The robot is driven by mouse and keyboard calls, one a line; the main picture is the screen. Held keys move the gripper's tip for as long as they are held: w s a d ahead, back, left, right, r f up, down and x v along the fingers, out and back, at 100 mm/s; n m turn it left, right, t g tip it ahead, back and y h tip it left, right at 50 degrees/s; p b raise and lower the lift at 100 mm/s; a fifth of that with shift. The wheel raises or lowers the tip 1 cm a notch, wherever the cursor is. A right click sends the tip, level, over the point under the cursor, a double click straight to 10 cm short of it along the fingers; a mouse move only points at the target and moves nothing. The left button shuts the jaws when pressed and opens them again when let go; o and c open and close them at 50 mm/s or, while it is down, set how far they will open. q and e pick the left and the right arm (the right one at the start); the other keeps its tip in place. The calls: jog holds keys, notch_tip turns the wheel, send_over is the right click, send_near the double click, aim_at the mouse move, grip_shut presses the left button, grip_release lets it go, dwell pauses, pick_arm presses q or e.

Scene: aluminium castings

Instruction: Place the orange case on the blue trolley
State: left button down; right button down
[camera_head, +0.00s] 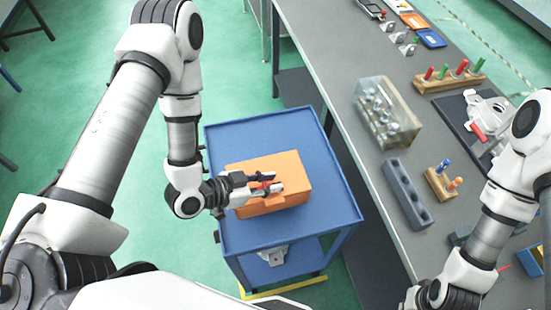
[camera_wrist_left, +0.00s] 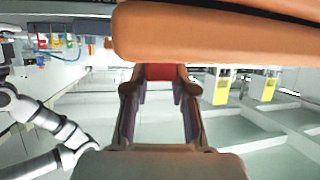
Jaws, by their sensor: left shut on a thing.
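The orange case (camera_head: 285,168) is over the top of the blue trolley (camera_head: 235,133), in the middle of the head view. I cannot tell whether its underside touches the trolley top. My left gripper (camera_head: 268,187) reaches in from the left and is shut on a red part of the case, which looks like its handle. In the left wrist view the fingers (camera_wrist_left: 160,80) close around this red part (camera_wrist_left: 160,71), and the orange body of the case (camera_wrist_left: 215,35) fills the top. My right arm is at the right, with its gripper's jaws outside the picture.
A grey workbench (camera_head: 335,45) stands right of the trolley. It carries a clear bin of parts (camera_head: 388,112), a grey block with holes (camera_head: 407,193), wooden peg holders (camera_head: 450,78) and a blue tray (camera_head: 431,38). Green floor (camera_head: 235,70) is free behind the trolley.

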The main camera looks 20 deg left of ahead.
aim_at(273, 158)
pick_arm(q)
jog(key=w, duration=0.3)
jog(key=w+a, duration=0.1)
jog(key=w, duration=0.2)
jog(key=w+a, duration=0.1)
jog(key=w, duration=0.3)
jog(key=shift+f, duration=0.4)
jog(key=shift+w+f+b, duration=0.15)
jog(key=shift+w+b, duration=0.1)
jog(key=shift+b, duration=0.1)
notch_tip(273, 158, down, 4)
jog(key=b, duration=0.2)
jog(key=shift+d+r+b, duration=0.15)
jog(key=shift+r+b, duration=0.1)
jog(key=shift+b, duration=0.05)
jog(key=shift+r, duration=0.1)
jog(key=c, duration=1)
grip_release()
jog(key=shift+o, duration=0.2)
